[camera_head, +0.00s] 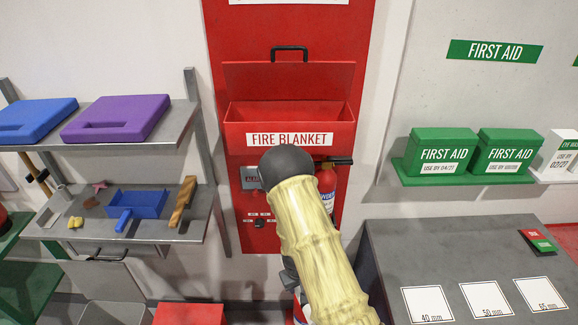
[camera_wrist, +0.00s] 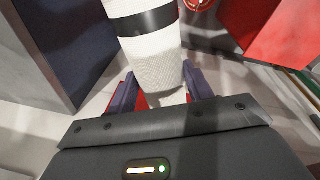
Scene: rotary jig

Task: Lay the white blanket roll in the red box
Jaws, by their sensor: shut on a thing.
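The red box (camera_head: 237,134) marked "FIRE BLANKET" hangs on a red wall panel in the head view. Its lid stands up at the back, and its top is open. The white blanket roll (camera_wrist: 152,56), with a black band around it, is between the fingers of my gripper (camera_wrist: 161,88) in the wrist view. The gripper is shut on the roll near its lower end. The roll's far end runs out of the wrist view's top edge. In the head view my yellow-sleeved arm stands below the box and hides the gripper and most or all of the roll.
A red extinguisher (camera_head: 327,182) hangs below the box, partly behind my arm. A grey shelf (camera_head: 180,128) holding blue and purple cases is on the left. Green first-aid boxes (camera_head: 441,152) and a grey bench (camera_head: 395,262) are on the right.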

